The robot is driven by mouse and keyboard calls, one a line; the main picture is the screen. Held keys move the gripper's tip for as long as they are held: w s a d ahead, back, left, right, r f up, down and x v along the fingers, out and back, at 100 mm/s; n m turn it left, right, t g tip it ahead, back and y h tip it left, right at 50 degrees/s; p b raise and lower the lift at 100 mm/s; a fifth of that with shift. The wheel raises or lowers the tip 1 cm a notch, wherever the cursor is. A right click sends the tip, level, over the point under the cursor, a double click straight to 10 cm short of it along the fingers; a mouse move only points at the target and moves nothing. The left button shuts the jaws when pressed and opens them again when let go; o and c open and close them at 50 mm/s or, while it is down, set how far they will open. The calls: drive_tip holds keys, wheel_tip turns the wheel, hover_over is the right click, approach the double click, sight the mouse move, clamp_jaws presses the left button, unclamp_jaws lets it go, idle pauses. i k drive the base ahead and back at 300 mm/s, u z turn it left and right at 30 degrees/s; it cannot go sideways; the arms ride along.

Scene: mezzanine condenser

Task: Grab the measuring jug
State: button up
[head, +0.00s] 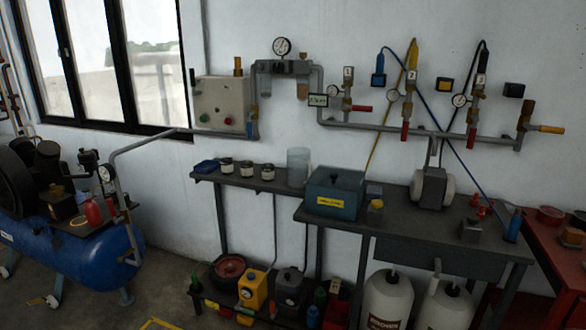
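The measuring jug appears to be the clear, pale translucent cylinder (298,167) standing upright on the narrow dark bench (262,184). It stands between a row of small jars on its left and a teal box on its right. Its markings and handle are too small to tell. My gripper is not in view.
Small jars (268,172) and a blue tray (206,167) share the bench. The teal box (334,194) stands on the darker workbench (393,222). Pipes and gauges (282,46) line the wall above. A blue compressor tank (85,258) stands left. Floor between it and the bench is clear.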

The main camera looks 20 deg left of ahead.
sight(298, 159)
drive_tip(key=u, duration=0.7)
drive_tip(key=i, duration=0.95)
drive_tip(key=u, duration=1.3)
drive_tip(key=i, duration=1.7)
drive_tip(key=u, duration=0.15)
